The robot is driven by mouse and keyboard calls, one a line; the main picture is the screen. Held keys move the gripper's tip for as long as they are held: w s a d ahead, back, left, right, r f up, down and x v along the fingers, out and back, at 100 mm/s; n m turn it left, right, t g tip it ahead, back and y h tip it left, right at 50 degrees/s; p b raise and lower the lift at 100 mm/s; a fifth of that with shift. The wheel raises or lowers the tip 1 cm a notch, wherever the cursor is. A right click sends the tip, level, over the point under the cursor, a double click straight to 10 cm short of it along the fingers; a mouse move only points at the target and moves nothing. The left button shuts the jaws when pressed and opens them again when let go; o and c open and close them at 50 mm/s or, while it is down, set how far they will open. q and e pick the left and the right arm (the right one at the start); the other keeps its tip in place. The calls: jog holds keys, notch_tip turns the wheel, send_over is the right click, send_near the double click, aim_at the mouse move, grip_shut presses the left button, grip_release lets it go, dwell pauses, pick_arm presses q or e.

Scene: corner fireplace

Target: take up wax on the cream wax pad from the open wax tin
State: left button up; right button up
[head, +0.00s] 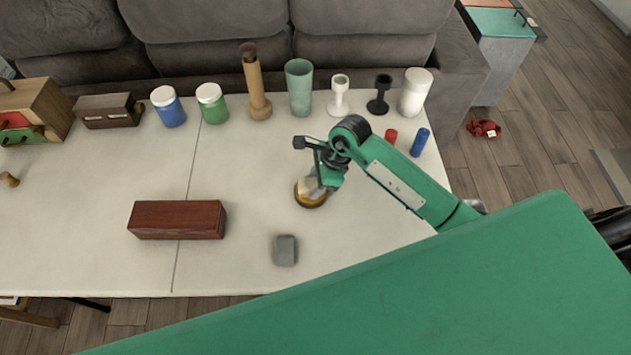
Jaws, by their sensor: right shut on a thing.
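The open wax tin (311,204) is a low, round, brownish-yellow tin on the pale table, right of the middle. My right gripper (322,182) comes in from the right and points down over the tin. It is shut on the cream wax pad (306,188), a small pale piece showing at the fingers. The pad is at or just above the tin's opening; I cannot tell if it touches the wax. The fingers partly hide the pad and the tin's inside. My left gripper is not in view.
A dark red wooden block (177,220) and a small grey block (285,250) lie nearer. Jars, a wooden bottle (256,85), a green cup (299,87) and other items line the back edge. The table's middle left is clear.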

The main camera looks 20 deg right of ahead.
aim_at(314, 182)
jog(key=shift+s, duration=0.1)
dwell(0.4)
jog(key=shift+r+p, duration=2.1)
jog(key=shift+r, duration=1.4)
jog(key=shift+a+r+n+g, duration=0.15)
jog(key=shift+r+n+g, duration=0.15)
jog(key=shift+r+n, duration=0.3)
jog(key=s+d+r+n+g+h, duration=0.2)
jog(key=r+n, duration=0.3)
jog(key=n, duration=0.4)
jog(key=s+d+r+n+g+h, duration=0.2)
jog(key=d+r+n, duration=0.2)
jog(key=n, duration=0.6)
notch_tip(314, 182, up, 2)
jog(key=shift+s+r+g, duration=0.15)
jog(key=shift+g, duration=0.25)
